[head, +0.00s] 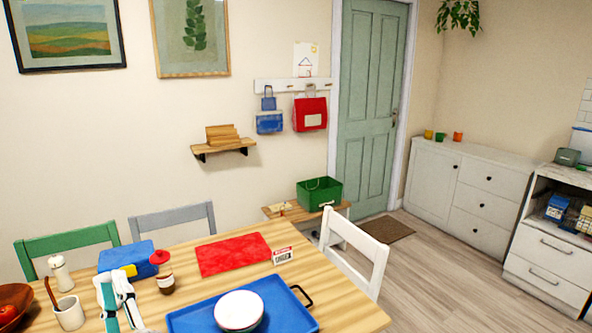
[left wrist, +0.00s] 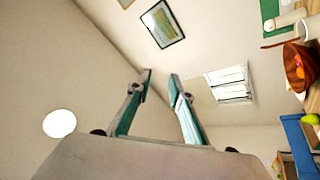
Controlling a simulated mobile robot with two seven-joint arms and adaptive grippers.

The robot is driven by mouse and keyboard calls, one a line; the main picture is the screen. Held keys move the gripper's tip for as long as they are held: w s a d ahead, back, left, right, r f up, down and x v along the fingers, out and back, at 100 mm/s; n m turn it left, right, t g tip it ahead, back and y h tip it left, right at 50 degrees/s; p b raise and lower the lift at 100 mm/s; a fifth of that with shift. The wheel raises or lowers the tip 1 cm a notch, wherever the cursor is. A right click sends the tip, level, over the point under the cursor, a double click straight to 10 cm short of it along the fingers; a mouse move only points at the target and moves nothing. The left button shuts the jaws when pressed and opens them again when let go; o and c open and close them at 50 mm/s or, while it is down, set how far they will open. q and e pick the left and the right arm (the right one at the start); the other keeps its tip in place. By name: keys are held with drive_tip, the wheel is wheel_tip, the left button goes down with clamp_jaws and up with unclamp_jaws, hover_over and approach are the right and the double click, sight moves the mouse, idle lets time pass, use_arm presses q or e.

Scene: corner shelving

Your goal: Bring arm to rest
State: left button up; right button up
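My left gripper (head: 118,292) shows at the lower left of the head view as white and teal parts in front of the wooden table. In the left wrist view its two teal fingers (left wrist: 160,76) stand apart with nothing between them. Behind them are wall, ceiling and a framed picture, so the fingers point away from the tabletop. My right gripper is in neither view.
The wooden table (head: 345,312) holds a blue tray (head: 187,322) with a white bowl (head: 239,310), a red mat (head: 233,254), a blue box (head: 125,256), a brown jar (head: 166,283), a cup (head: 69,313) and a fruit bowl (head: 12,298). Chairs stand around it.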

use_arm(q)
drive_tip(key=d+f+m+t+h, duration=0.3)
drive_tip(key=d+f+m+h, duration=1.3)
drive_tip(key=m+h, duration=0.2)
drive_tip(key=s+f+m+g, duration=0.1)
drive_tip(key=s+f+g, duration=0.2)
drive_tip(key=f, duration=0.5)
drive_tip(key=s+f+m+g, duration=0.1)
drive_tip(key=s+f+g, duration=0.2)
drive_tip(key=f, duration=0.6)
drive_tip(key=s+a+f+m+g, duration=0.1)
drive_tip(key=s+f+g, duration=0.2)
drive_tip(key=s+f, duration=0.4)
wheel_tip(320, 180, down, 2)
drive_tip(key=shift+f+m+g+y, duration=0.1)
drive_tip(key=shift+m+g+y, duration=0.2)
drive_tip(key=shift+m, duration=0.1)
